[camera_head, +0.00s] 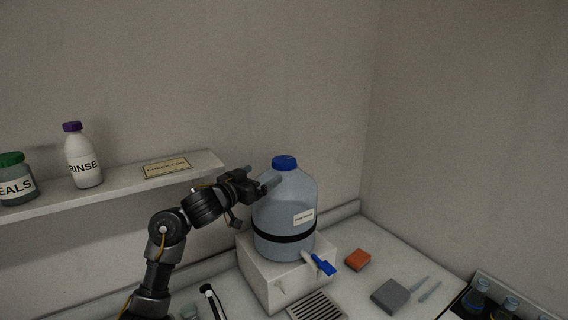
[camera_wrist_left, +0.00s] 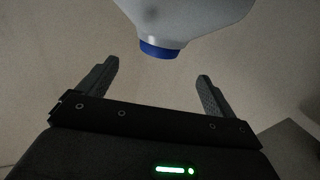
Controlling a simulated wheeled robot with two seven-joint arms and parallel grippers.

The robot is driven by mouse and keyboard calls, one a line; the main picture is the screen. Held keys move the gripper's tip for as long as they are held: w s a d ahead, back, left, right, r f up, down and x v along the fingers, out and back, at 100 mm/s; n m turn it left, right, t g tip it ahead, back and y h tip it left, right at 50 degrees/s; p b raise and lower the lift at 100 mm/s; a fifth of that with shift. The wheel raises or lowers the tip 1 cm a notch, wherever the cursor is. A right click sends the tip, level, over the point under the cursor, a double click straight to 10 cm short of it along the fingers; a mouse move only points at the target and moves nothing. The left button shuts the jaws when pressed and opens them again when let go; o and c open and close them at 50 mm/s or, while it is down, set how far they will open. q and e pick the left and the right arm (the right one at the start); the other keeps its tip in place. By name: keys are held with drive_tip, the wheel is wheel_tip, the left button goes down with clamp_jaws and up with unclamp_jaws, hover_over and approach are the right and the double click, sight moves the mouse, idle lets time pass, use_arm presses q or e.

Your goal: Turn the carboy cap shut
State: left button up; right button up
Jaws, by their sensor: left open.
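The carboy (camera_head: 284,212) is a translucent blue-grey bottle with a black band and a small label. It stands upright on a white block, with its blue cap (camera_head: 285,162) on top. My left gripper (camera_head: 262,175) is open beside the carboy's shoulder, left of the cap and a little lower in the head view. In the left wrist view the cap (camera_wrist_left: 159,50) shows beyond the two spread fingertips of the left gripper (camera_wrist_left: 156,70), with nothing between them. The carboy's neck and shoulder (camera_wrist_left: 185,15) fill the top there. My right gripper is not in view.
A white block (camera_head: 262,270) bears the carboy; a blue-handled tap (camera_head: 322,265) juts from its lower front. A shelf (camera_head: 130,185) at left holds a RINSE bottle (camera_head: 84,160) and a green-capped jar (camera_head: 16,182). An orange block (camera_head: 357,260) and grey block (camera_head: 390,296) lie right.

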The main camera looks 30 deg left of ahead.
sight(277, 165)
use_arm(q)
drive_tip(key=w+p, duration=0.1)
drive_tip(key=w, duration=0.2)
drive_tip(key=w+d+p, duration=0.1)
drive_tip(key=w, duration=0.2)
drive_tip(key=w+p, duration=0.1)
drive_tip(key=w, duration=0.2)
drive_tip(key=shift+w+d+r, duration=0.1)
drive_tip(key=shift+d, duration=0.1)
drive_tip(key=shift+w, duration=0.65)
drive_tip(key=shift+c, duration=0.3)
